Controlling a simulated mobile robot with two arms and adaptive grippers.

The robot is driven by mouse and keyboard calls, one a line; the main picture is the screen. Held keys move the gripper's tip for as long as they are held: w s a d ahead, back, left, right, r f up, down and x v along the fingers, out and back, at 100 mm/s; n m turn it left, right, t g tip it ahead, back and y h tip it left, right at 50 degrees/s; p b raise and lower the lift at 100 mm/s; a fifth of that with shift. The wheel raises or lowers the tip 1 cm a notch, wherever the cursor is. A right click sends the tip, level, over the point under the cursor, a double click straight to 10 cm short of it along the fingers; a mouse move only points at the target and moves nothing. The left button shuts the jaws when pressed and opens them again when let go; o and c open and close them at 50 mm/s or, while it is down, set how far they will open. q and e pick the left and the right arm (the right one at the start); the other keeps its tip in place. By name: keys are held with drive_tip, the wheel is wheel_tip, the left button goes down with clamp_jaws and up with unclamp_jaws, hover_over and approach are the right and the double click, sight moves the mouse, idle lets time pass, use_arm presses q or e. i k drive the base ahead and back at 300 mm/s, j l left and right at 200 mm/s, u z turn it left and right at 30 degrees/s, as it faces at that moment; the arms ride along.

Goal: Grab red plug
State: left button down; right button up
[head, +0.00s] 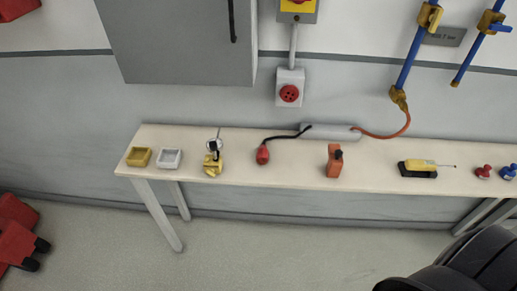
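The red plug (262,155) lies on the long pale table, left of its middle. A black cable (285,137) runs from it to a grey power strip (331,131) at the table's back edge. The plug is free, with nothing gripping it. A red round socket (290,93) sits in a grey box on the wall above the plug. I cannot make out either of my grippers in the head view.
The table (230,180) also holds a yellow tray (139,157), a white tray (169,159), a yellow block (213,168), an orange device (334,163) and a yellow tool (421,166). A black ridged shape (460,265) fills the lower right. Red blocks (15,232) stand lower left.

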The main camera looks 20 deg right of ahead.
sight(263, 153)
drive_tip(key=i+z, duration=0.15)
drive_tip(key=z, duration=0.3)
drive_tip(key=i+j+z, duration=0.1)
drive_tip(key=z, duration=0.35)
drive_tip(key=j+z, duration=0.2)
drive_tip(key=z, duration=0.25)
drive_tip(key=i+j+z, duration=0.15)
drive_tip(key=z, duration=0.3)
